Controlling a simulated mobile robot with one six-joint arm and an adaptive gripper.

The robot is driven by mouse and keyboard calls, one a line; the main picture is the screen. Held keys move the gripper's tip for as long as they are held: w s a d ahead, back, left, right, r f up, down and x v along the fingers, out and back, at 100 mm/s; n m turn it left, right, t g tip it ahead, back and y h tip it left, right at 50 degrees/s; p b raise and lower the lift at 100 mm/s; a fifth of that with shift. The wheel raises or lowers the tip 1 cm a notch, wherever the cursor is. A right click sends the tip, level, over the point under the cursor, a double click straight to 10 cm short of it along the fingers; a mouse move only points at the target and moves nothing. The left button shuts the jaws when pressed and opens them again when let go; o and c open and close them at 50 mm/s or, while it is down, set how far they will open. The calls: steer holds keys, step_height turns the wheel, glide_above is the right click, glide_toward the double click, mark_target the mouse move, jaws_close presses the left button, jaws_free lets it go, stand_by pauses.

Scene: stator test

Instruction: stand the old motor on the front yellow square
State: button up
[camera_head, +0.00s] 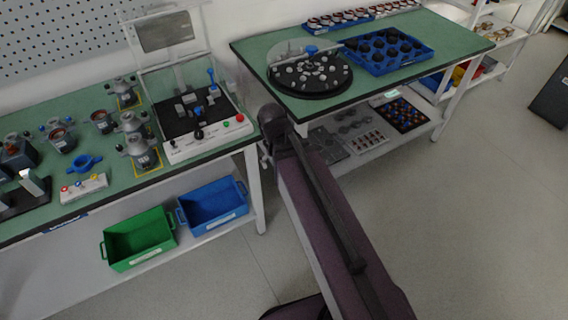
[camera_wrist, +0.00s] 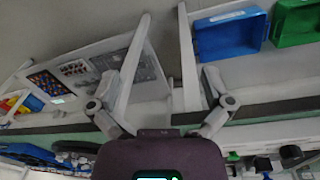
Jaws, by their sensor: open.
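Several grey motors stand on the green left bench in the head view. One motor (camera_head: 139,148) is at the front yellow square (camera_head: 150,168), whose edge shows beneath it. Another motor (camera_head: 123,88) stands at the back yellow square (camera_head: 130,104). Other motors are a grey one (camera_head: 132,121) between the squares, one with a copper-coloured top (camera_head: 103,121), and one further left (camera_head: 61,138). I cannot tell which is the old motor. My gripper (camera_wrist: 158,76) is open and empty in the wrist view, apart from the motors. Its fingers cannot be made out in the head view.
A test station (camera_head: 205,133) with a raised clear guard stands right of the squares. Green (camera_head: 139,240) and blue (camera_head: 214,204) bins sit below. The right bench holds a round turntable (camera_head: 310,74).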

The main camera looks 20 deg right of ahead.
steer(key=shift+s+d+y, duration=0.4)
steer(key=shift+s+d, duration=0.25)
steer(key=shift+d, duration=0.15)
